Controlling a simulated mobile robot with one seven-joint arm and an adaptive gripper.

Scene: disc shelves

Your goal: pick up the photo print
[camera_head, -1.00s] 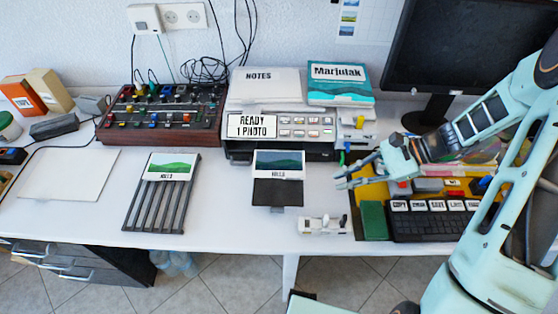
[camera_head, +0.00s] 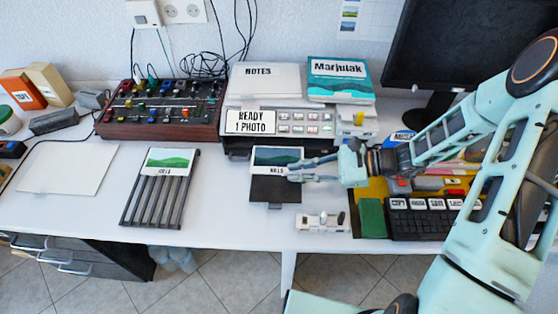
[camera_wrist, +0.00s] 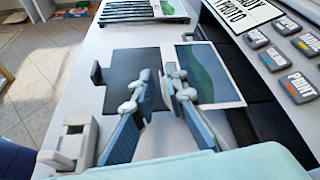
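A photo print (camera_head: 274,158) with a white border and a dark green hill picture lies at the printer's output, on a black tray (camera_head: 275,190). In the wrist view the print (camera_wrist: 224,72) lies right of the fingers, and the bare tray (camera_wrist: 122,72) shows to the left. My gripper (camera_head: 291,172) is at the print's right end, near its front edge. In the wrist view its two fingers (camera_wrist: 160,72) are apart with nothing visibly held between them. One finger overlaps the print's edge and the other is over the tray; contact cannot be told.
A printer (camera_head: 300,128) reading "READY 1 PHOTO" stands behind the print. A slotted rack (camera_head: 155,205) with a similar green print (camera_head: 170,160) is to the left. A small white device (camera_head: 322,222) and a keyboard (camera_head: 430,225) are to the right. White desk lies clear between rack and tray.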

